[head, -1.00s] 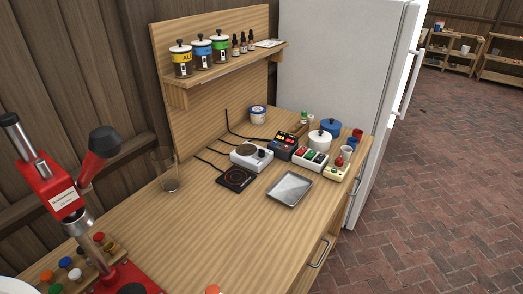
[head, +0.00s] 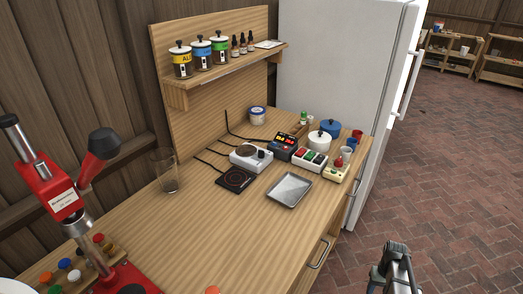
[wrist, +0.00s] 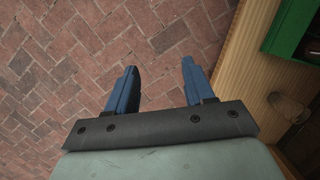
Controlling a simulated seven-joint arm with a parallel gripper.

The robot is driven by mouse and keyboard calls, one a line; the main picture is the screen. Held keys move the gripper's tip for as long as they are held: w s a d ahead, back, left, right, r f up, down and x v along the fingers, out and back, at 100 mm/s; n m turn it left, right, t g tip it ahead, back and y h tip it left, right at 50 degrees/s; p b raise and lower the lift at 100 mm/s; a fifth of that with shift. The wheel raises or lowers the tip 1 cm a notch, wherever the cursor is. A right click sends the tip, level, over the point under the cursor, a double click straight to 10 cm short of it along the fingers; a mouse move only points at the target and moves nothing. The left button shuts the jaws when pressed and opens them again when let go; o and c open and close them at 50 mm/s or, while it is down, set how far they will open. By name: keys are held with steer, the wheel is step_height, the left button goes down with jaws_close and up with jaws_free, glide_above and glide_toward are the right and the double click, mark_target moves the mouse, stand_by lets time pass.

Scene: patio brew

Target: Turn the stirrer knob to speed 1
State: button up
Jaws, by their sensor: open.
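The stirrer (head: 247,158) is a white box with a round grey top plate, standing toward the back of the wooden bench in the head view. Its knob (head: 261,154) looks like a small dark disc at the right of its front; the setting is too small to read. My gripper (head: 396,250) is at the lower right of the head view, over the brick floor beyond the bench's right edge, well apart from the stirrer. In the wrist view my gripper (wrist: 159,66) has its two blue fingers spread, with nothing between them. The stirrer does not show in the wrist view.
A black hot plate (head: 236,179) lies before the stirrer and a metal tray (head: 290,189) to its right. A dark display box (head: 285,143) and a switch box (head: 310,159) stand right of it. A glass beaker (head: 167,170) stands left. The bench's front middle is clear.

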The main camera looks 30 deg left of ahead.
steer(key=w+a+r+n+t, duration=0.1)
steer(key=w+a+r, duration=0.5)
steer(key=w+r, duration=0.3)
steer(key=w+a+r+n+t, duration=0.1)
steer(key=w+a+r+n, duration=0.1)
steer(key=w+a+r, duration=0.5)
steer(key=w+a+r+n+t, duration=0.1)
steer(key=w+a+r, duration=0.2)
steer(key=r, duration=0.5)
steer(key=w+a+r+t+y, duration=0.1)
steer(key=w+a+r, duration=0.15)
steer(key=r, duration=0.55)
steer(key=w+a+r+n, duration=0.1)
steer(key=w+a+r, duration=0.25)
steer(key=r, duration=0.35)
step_height(320, 180, up, 14)
steer(key=f+n+g, duration=0.1)
steer(key=n+g, duration=0.1)
steer(key=n, duration=0.7)
glide_above(261, 154)
steer(key=f, duration=1.3)
steer(key=shift+w+a, duration=0.2)
steer(key=shift+w, duration=0.2)
jaws_close()
